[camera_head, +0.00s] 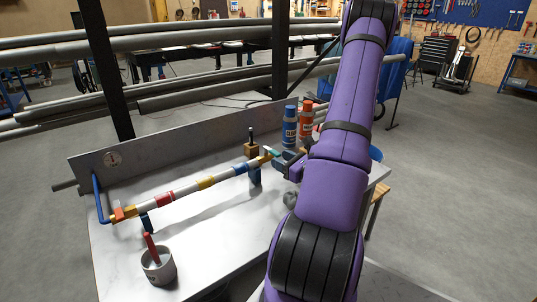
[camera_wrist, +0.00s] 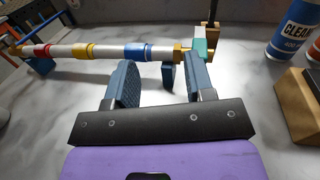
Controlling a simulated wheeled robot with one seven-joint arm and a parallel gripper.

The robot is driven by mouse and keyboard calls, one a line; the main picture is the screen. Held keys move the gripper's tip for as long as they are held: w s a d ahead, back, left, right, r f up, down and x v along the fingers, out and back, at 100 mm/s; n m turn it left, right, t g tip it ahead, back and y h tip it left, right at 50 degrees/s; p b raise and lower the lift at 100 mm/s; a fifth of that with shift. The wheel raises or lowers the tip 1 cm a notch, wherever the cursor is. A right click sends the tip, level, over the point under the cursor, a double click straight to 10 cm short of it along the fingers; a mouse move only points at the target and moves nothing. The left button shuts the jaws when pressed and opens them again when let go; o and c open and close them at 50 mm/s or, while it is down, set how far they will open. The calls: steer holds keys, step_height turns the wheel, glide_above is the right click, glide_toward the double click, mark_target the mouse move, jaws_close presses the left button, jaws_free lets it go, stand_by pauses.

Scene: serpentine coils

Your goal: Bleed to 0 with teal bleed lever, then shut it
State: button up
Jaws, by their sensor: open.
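The teal bleed lever (camera_wrist: 201,46) sits at the right end of the banded pipe, just beyond my right fingertip in the wrist view. It also shows small in the head view (camera_head: 272,152). My gripper (camera_wrist: 162,72) is open, and its fingers are wide apart with no lever between them. In the head view my gripper (camera_head: 287,163) is close to the pipe's right end. The white pipe (camera_head: 187,188) has red, yellow and blue bands and rests on blue supports.
Blue (camera_head: 290,127) and orange (camera_head: 306,122) spray cans stand behind my gripper. A wooden block with a dark upright rod (camera_head: 251,149) is behind the pipe. A grey cup with a red-handled tool (camera_head: 158,266) stands at the front left. The bench front is mostly clear.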

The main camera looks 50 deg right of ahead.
mark_target(274, 154)
steer(key=s+d+f+m+g+h, duration=0.1)
steer(key=s+d+f+m+h, duration=0.1)
steer(key=d+f+m+h, duration=0.15)
steer(key=x, duration=1)
steer(key=shift+a, duration=0.15)
steer(key=shift+n, duration=0.25)
jaws_close()
